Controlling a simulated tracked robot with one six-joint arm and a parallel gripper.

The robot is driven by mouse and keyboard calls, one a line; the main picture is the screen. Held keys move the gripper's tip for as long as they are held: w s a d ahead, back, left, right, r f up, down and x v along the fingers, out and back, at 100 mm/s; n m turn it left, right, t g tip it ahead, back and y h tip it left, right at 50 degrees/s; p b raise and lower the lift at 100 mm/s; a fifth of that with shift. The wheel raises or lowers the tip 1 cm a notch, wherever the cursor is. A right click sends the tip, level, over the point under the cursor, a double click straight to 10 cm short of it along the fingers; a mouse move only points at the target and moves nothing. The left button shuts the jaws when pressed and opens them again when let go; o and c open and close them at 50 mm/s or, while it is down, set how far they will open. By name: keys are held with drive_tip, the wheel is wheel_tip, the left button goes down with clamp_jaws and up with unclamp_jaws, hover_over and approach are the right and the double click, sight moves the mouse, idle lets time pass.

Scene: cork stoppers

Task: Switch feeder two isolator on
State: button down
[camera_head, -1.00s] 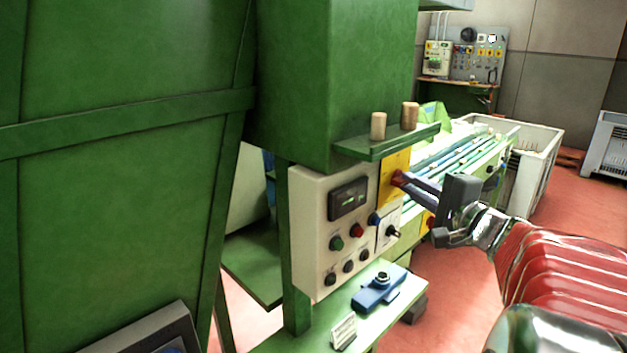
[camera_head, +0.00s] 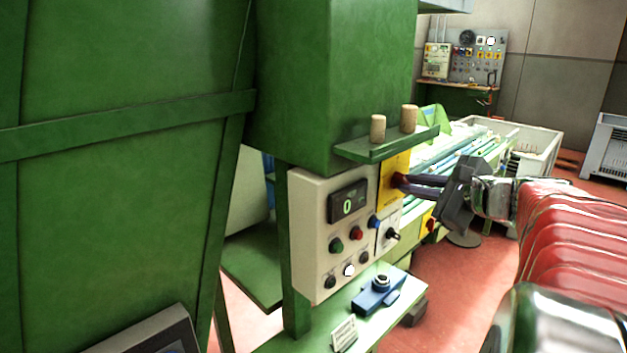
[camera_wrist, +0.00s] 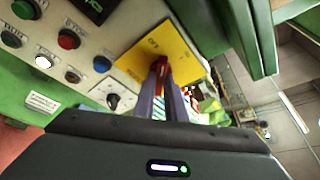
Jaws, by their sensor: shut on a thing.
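A yellow switch plate (camera_head: 393,166) with a red handle (camera_head: 398,180) is at the right edge of the pale control panel (camera_head: 312,235). In the wrist view the yellow plate (camera_wrist: 178,48) bears dark lettering that is hard to read, and the red handle (camera_wrist: 163,70) stands between my fingertips. My gripper (camera_head: 403,181) reaches in from the right and is shut on the red handle; it also shows in the wrist view (camera_wrist: 163,84). The fingers partly hide the handle. No label naming feeder two is readable.
A green ledge with two corks (camera_head: 378,128) juts out just above the plate. Beside it are push buttons, a black rotary switch (camera_head: 392,235) and a display (camera_head: 348,202) showing 0. A blue device (camera_head: 380,290) lies on the shelf below. Red floor is open at right.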

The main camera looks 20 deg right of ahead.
drive_tip(key=shift+w+d+m+g+y, duration=0.1)
drive_tip(key=shift+m+g+y, duration=0.25)
drive_tip(key=shift+m+y, duration=0.45)
drive_tip(key=shift+s+d+m+g+y, duration=0.15)
drive_tip(key=shift+m+g+y, duration=0.25)
drive_tip(key=shift+m, duration=0.8)
drive_tip(key=shift+w+d+m+g+y, duration=0.15)
drive_tip(key=shift+m+g+y, duration=0.2)
drive_tip(key=shift+m+y, duration=0.45)
drive_tip(key=c, duration=1.8)
unclamp_jaws()
drive_tip(key=shift+r, duration=0.1)
drive_tip(key=v, duration=1.3)
drive_tip(key=shift+s, duration=0.4)
drive_tip(key=shift+r, duration=0.15)
